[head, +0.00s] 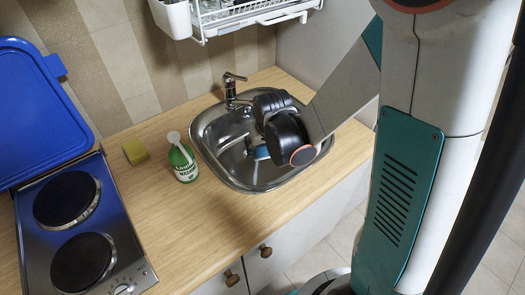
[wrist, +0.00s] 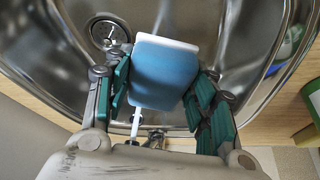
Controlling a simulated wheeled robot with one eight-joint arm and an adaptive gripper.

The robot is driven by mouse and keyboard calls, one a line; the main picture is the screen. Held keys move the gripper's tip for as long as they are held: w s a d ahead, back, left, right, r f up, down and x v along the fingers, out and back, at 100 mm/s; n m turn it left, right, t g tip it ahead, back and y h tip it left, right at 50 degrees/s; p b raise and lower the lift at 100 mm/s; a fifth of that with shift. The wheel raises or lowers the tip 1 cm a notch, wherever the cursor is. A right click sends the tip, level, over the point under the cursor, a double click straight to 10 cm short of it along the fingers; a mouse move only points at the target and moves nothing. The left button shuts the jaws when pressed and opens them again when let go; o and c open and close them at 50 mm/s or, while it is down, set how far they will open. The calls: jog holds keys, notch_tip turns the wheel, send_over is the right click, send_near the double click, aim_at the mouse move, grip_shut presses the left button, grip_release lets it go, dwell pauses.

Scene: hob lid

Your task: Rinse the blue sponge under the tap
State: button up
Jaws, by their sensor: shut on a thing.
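The blue sponge (wrist: 165,72), with a white layer along one edge, is between the fingers of my gripper (wrist: 160,88) in the wrist view. The gripper is shut on it and holds it over the steel sink basin (wrist: 235,40). In the head view only a sliver of the sponge (head: 261,153) shows beside my dark gripper, inside the outline of the sink (head: 228,170). The chrome tap (head: 231,88) stands at the sink's back edge. In the wrist view its metal parts (wrist: 155,136) show below the sponge.
A green bottle with a white top (head: 183,160) stands left of the sink. A yellow sponge (head: 135,151) lies on the wooden counter (head: 200,215). The hob (head: 80,225) with its raised blue lid (head: 35,110) is at the left. A dish rack (head: 250,15) hangs above the counter.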

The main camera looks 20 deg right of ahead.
jog(key=w+d+f+b, duration=0.1)
jog(key=w+d, duration=0.1)
jog(key=w, duration=0.5)
jog(key=shift+f, duration=0.25)
jog(key=shift+a, duration=0.1)
dwell(0.5)
jog(key=shift+s+a+b, duration=0.15)
jog(key=shift+s+a, duration=0.2)
jog(key=shift+s, duration=0.9)
jog(key=shift+s+a+b, duration=0.2)
jog(key=shift+s+a, duration=0.1)
jog(key=shift+s, duration=1)
jog(key=shift+s+a+b, duration=0.15)
jog(key=shift+s+a, duration=0.2)
jog(key=shift+s, duration=0.9)
jog(key=shift+s+a+r+p, duration=0.25)
jog(key=shift+s+r+p, duration=0.25)
jog(key=shift+s+r, duration=0.25)
jog(key=shift+s+a+r+p, duration=0.2)
jog(key=shift+s+r+p, duration=0.35)
jog(key=shift+s, duration=0.35)
jog(key=shift+s+a+r+p, duration=0.25)
jog(key=shift+s+r+p, duration=0.2)
jog(key=shift+s+r, duration=0.35)
jog(key=shift+f, duration=0.1)
